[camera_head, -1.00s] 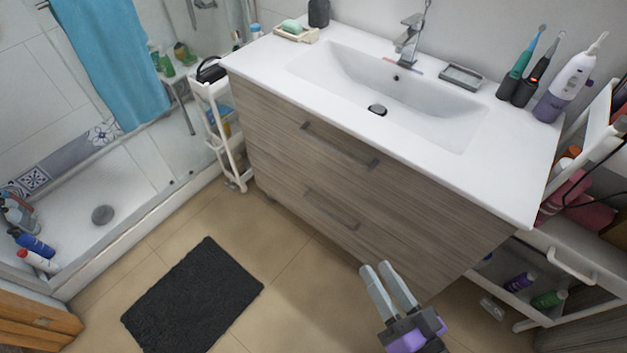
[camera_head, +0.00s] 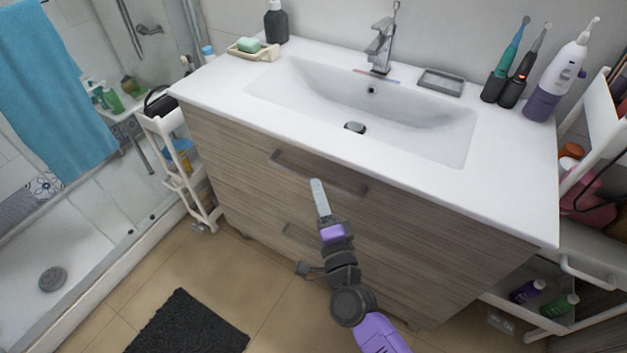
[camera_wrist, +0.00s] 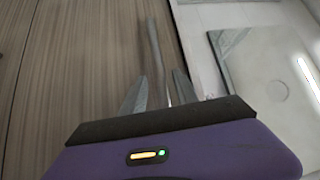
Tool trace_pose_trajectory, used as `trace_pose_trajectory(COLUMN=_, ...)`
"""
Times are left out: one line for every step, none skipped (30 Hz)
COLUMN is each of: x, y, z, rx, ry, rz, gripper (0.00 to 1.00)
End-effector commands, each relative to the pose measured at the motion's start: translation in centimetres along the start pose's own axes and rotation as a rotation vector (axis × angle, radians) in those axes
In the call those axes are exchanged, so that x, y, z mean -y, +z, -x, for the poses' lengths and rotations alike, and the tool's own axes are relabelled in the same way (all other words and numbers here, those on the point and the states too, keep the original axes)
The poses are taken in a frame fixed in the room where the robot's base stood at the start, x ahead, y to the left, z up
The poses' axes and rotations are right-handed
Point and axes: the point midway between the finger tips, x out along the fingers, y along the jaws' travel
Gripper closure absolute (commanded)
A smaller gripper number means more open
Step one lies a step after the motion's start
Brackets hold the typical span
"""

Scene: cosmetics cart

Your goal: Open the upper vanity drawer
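The vanity's upper drawer (camera_head: 230,145) has a wood-grain front and looks shut, flush under the white countertop. Its long grey bar handle (camera_head: 295,164) runs across the front. My gripper (camera_head: 317,184) is in front of this handle, near its middle, with its fingers seen edge-on. In the wrist view my gripper (camera_wrist: 158,90) has its two grey fingers apart, and the handle (camera_wrist: 153,50) runs toward the gap between them. Whether the fingers touch the bar cannot be told. The handle's near end is partly hidden by the gripper.
The lower drawer's handle (camera_head: 296,236) is below, beside my arm. The countertop (camera_head: 225,80) with its sink overhangs the drawers. White carts stand at left (camera_head: 200,180) and right (camera_head: 590,262). A dark mat (camera_head: 190,325) lies on the otherwise clear floor.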

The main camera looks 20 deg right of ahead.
Motion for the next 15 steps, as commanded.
trace_pose_trajectory(x=0.1, y=0.0, z=-0.9, rx=-0.001, ry=-0.002, rz=0.000, gripper=0.64)
trace_pose_trajectory(x=0.1, y=0.0, z=-1.4, rx=-0.002, ry=-0.002, rz=0.000, gripper=0.64)
trace_pose_trajectory(x=0.1, y=0.0, z=-1.9, rx=-0.002, ry=-0.002, rz=0.000, gripper=0.64)
trace_pose_trajectory(x=0.1, y=0.0, z=-2.3, rx=-0.001, ry=-0.002, rz=0.000, gripper=0.64)
trace_pose_trajectory(x=0.0, y=0.0, z=-2.7, rx=0.000, ry=-0.002, rz=0.001, gripper=0.64)
trace_pose_trajectory(x=0.0, y=0.0, z=-3.1, rx=0.000, ry=-0.001, rz=0.002, gripper=0.64)
trace_pose_trajectory(x=0.0, y=0.0, z=-3.4, rx=-0.001, ry=-0.001, rz=0.002, gripper=0.64)
trace_pose_trajectory(x=0.0, y=0.0, z=-3.6, rx=-0.001, ry=-0.001, rz=0.002, gripper=0.64)
trace_pose_trajectory(x=0.0, y=0.0, z=-3.9, rx=-0.001, ry=-0.001, rz=0.002, gripper=0.64)
trace_pose_trajectory(x=0.0, y=-0.1, z=-4.0, rx=-0.001, ry=-0.001, rz=0.003, gripper=0.64)
trace_pose_trajectory(x=0.0, y=0.0, z=-4.1, rx=-0.001, ry=-0.001, rz=0.003, gripper=0.64)
trace_pose_trajectory(x=0.0, y=0.0, z=-4.2, rx=0.000, ry=0.000, rz=0.003, gripper=0.64)
trace_pose_trajectory(x=0.0, y=0.0, z=-4.3, rx=0.000, ry=0.000, rz=0.003, gripper=0.64)
trace_pose_trajectory(x=0.0, y=0.0, z=-4.3, rx=0.000, ry=0.000, rz=0.003, gripper=0.64)
trace_pose_trajectory(x=0.0, y=0.0, z=-4.3, rx=0.000, ry=0.000, rz=0.003, gripper=0.64)
